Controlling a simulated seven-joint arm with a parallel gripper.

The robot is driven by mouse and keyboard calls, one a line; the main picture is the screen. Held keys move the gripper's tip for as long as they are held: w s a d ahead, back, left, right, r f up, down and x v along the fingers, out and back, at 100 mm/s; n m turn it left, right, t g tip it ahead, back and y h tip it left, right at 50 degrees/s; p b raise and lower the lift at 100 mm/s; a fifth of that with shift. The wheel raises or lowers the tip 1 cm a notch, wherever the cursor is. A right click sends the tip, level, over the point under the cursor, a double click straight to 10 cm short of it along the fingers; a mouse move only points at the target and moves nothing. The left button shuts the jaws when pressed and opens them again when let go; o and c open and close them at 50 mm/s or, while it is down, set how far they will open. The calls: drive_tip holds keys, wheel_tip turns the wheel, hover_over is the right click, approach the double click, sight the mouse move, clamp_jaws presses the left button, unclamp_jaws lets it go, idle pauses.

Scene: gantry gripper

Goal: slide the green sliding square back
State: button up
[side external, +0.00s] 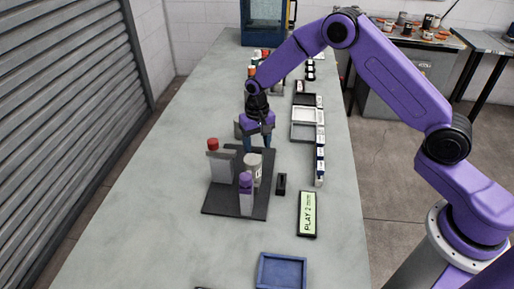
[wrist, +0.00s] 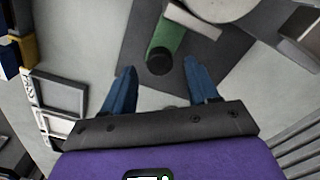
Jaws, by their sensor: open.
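A green piece (wrist: 169,34) with a round black end (wrist: 159,61) shows at the top middle of the wrist view. It lies along the dark board (wrist: 133,48); I take it for the green sliding square. In the side view the dark board (side external: 222,207) lies on the table, and the green piece cannot be made out there. My gripper (wrist: 165,72) is open, its two blue fingers apart on either side of the black end in the picture. In the side view my gripper (side external: 258,146) hangs over the far end of the board. Touch cannot be told.
A red-topped grey block (side external: 222,168), a grey cylinder (side external: 253,168) and a purple-topped block (side external: 246,196) stand on the board, close to my gripper. White-framed trays (side external: 303,124) and small bottles lie to the right. The table left of the board is clear.

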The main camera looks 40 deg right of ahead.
drive_tip(key=shift+f, duration=1.1)
clamp_jaws()
drive_tip(key=shift+w+d, duration=1.5)
drive_tip(key=shift+c, duration=0.5)
unclamp_jaws()
drive_tip(key=shift+w, duration=0.1)
drive_tip(key=shift+o, duration=0.5)
wheel_tip(320, 180, up, 18)
drive_tip(key=shift+f, duration=0.25)
